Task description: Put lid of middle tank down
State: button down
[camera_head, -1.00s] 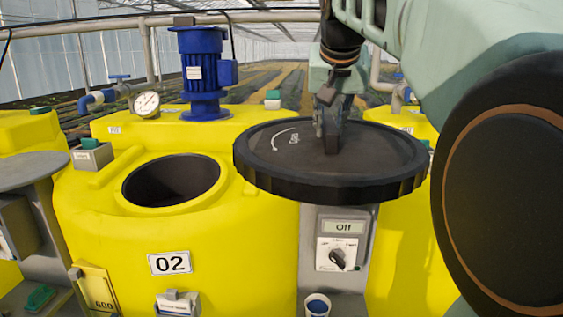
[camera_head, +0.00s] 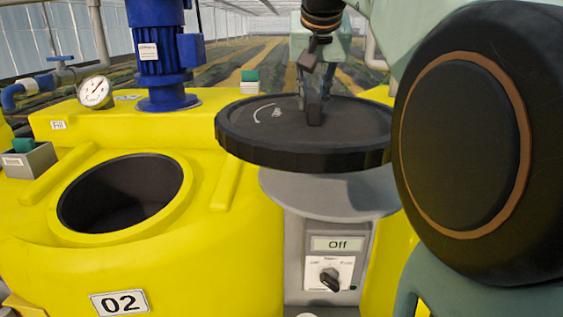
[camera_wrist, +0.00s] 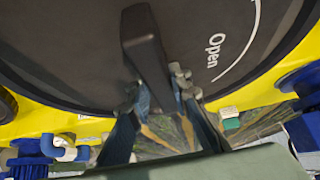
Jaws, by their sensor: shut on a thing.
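The black round lid (camera_head: 260,148) hangs level in the air in the head view, to the right of the open mouth (camera_head: 120,193) of yellow tank 02 (camera_head: 235,265). My gripper (camera_head: 314,108) is shut on the raised handle on top of the lid. In the wrist view my gripper (camera_wrist: 162,100) has its fingers on the dark handle (camera_wrist: 147,50), and the lid (camera_wrist: 60,50) carries the word "Open" with a curved line. The tank mouth is uncovered and dark inside.
Below the lid is a grey round-topped stand (camera_head: 310,200) with an "Off" display and a knob (camera_head: 330,279). A blue motor (camera_head: 163,55) and a pressure gauge (camera_head: 95,91) stand behind the tank mouth. A small grey box (camera_head: 28,160) sits to its left.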

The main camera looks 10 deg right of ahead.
aim_at(338, 106)
jog(key=shift+w+d+r, duration=0.1)
jog(key=shift+w+d, duration=0.1)
jog(key=shift+w, duration=0.05)
jog(key=w+d+f, duration=0.1)
jog(key=d, duration=0.1)
jog(key=w+d+f+p, duration=0.1)
jog(key=d, duration=0.2)
jog(key=w+d+f, duration=0.1)
jog(key=d, duration=0.1)
jog(key=shift+w+d+f+p, duration=0.1)
jog(key=shift+d+f+p, duration=0.05)
jog(key=shift+p, duration=0.2)
jog(key=d+f, duration=0.1)
jog(key=w+d+f, duration=0.1)
jog(key=d+f, duration=0.1)
jog(key=f, duration=0.1)
jog(key=shift+w+d, duration=0.2)
jog(key=shift+w, duration=0.15)
jog(key=shift+w+d+f, duration=0.15)
jog(key=shift+d+f, duration=0.1)
jog(key=shift+f, duration=0.15)
jog(key=f, duration=0.1)
jog(key=d+f, duration=0.1)
jog(key=f, duration=0.2)
jog(key=shift+w+d+f+p, duration=0.1)
jog(key=shift+w+d+p, duration=0.05)
jog(key=shift+w+p, duration=0.2)
jog(key=shift+f, duration=0.25)
